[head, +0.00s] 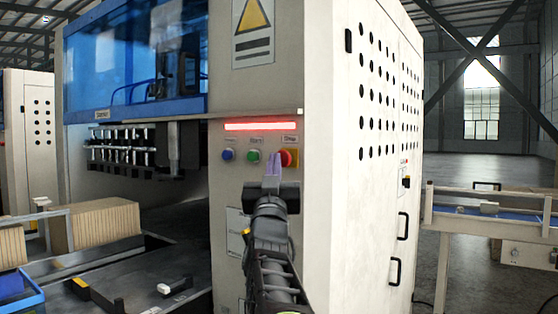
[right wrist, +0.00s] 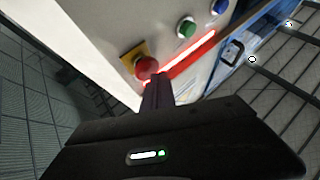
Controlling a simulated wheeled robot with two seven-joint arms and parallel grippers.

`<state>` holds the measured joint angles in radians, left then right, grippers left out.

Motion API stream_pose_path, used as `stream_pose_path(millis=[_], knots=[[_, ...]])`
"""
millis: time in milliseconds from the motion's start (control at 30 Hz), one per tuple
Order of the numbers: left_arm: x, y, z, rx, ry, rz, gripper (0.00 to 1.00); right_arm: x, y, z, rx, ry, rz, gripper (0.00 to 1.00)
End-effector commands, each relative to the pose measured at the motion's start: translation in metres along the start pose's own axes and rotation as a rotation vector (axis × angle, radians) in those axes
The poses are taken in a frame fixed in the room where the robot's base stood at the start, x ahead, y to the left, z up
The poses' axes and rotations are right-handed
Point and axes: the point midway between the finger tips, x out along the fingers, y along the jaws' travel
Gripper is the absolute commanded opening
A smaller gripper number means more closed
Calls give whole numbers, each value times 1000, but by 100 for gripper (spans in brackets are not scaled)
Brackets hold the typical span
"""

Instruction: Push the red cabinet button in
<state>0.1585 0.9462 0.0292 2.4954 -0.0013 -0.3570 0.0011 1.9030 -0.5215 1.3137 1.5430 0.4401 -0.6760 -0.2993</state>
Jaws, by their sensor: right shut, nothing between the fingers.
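The red button (head: 287,158) sits on a yellow plate on the cabinet's front panel, at the right end of a row under a lit red strip. It also shows in the right wrist view (right wrist: 146,67), upper middle. My right gripper (head: 272,160) is shut and empty, its fingers pointing at the panel just left of the red button in the head view. In the right wrist view the fingertips (right wrist: 156,80) are close beside the button. I cannot tell whether they touch it. My left gripper does not show.
A green button (head: 254,155) and a blue button (head: 228,155) are left of the red one. The lit red strip (head: 260,126) is above them. A machine bay with cardboard stacks (head: 105,222) lies to the left. A conveyor (head: 490,222) stands at the right.

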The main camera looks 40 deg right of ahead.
Motion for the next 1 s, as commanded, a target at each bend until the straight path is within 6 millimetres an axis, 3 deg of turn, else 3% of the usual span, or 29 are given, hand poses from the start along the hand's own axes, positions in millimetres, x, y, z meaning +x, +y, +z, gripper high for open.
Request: stream_pose_path(millis=[1000], knots=[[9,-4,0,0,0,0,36,-14,-9,-9,0,-1,0,0]])
